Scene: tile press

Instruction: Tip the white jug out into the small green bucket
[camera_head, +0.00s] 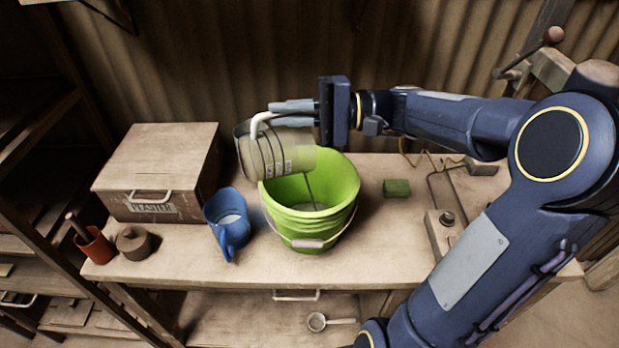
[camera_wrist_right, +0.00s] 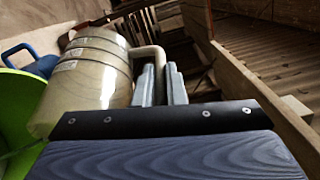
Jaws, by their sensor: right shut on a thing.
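The white jug (camera_head: 275,150), a pale see-through vessel with dark bands, is tilted onto its side above the back of the green bucket (camera_head: 335,210). Its mouth end lies over the bucket, and a thin dark streak shows below it inside the bucket. My right gripper (camera_head: 290,108) is shut on the jug's white handle. In the right wrist view the gripper fingers (camera_wrist_right: 160,84) close on the handle beside the jug (camera_wrist_right: 95,80). The bucket's edge (camera_wrist_right: 18,105) shows at the left there. My left gripper is not in view.
A blue jug (camera_head: 230,222) stands just left of the bucket, with a wooden box marked PLASTER (camera_head: 160,165) behind it. A small red pot (camera_head: 95,245) and a brown lidded pot (camera_head: 135,243) stand at the left edge. A green block (camera_head: 396,188) lies right of the bucket.

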